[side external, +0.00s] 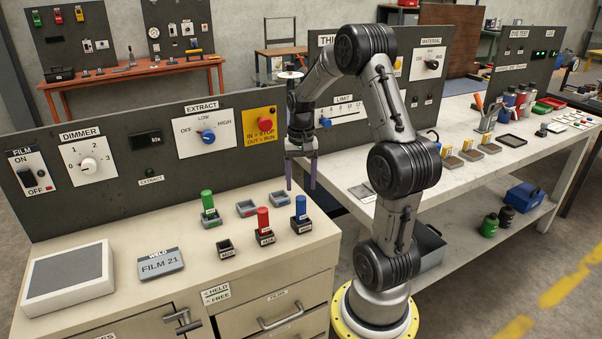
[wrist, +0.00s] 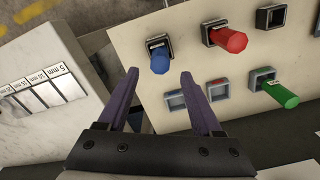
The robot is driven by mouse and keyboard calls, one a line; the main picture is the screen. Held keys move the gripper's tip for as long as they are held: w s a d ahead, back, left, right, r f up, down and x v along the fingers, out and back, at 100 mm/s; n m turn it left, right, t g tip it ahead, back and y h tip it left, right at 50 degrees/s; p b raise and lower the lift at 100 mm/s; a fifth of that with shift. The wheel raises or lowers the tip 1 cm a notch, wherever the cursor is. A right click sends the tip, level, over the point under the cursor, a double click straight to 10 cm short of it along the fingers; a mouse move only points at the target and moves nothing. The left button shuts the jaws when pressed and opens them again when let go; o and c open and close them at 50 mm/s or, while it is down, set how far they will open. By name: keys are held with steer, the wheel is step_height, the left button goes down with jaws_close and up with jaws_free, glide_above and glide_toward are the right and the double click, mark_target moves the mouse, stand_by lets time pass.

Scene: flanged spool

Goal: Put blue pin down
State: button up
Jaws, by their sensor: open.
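The blue pin (side external: 301,208) stands upright in a black labelled socket (side external: 302,227) near the right edge of the beige cabinet top. My gripper (side external: 301,185) is pointing down with its two purple fingers apart, just above or behind the pin in the side view. In the wrist view the blue pin (wrist: 160,60) shows in its socket (wrist: 157,41), just beyond the gap between the open fingertips (wrist: 159,75). Nothing is held between the fingers. The pin's exact depth relative to the fingertips is hard to tell.
A red pin (side external: 263,220) and a green pin (side external: 208,204) stand in nearby sockets. A black socket (side external: 225,247) is empty, as are two blue-grey ones (side external: 246,208) (side external: 279,198). The dark control panel (side external: 110,185) rises behind.

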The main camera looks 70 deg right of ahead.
step_height(320, 180, up, 3)
steer(key=shift+a+f, duration=0.1)
steer(key=shift+f, duration=0.05)
steer(key=w+a+r+n+t+h, duration=0.1)
steer(key=w+a+r+n, duration=0.1)
steer(key=a+r+n, duration=0.5)
steer(key=s+a+r+n+t, duration=0.1)
steer(key=s+a+n, duration=0.1)
steer(key=a, duration=0.5)
steer(key=s+a+n+t, duration=0.2)
steer(key=s+a, duration=0.2)
steer(key=a, duration=0.3)
steer(key=s+a+r+n+t+y, duration=0.1)
steer(key=s+a+n, duration=0.1)
steer(key=a, duration=0.5)
steer(key=shift+s+r+n+t, duration=0.3)
steer(key=shift+s, duration=0.5)
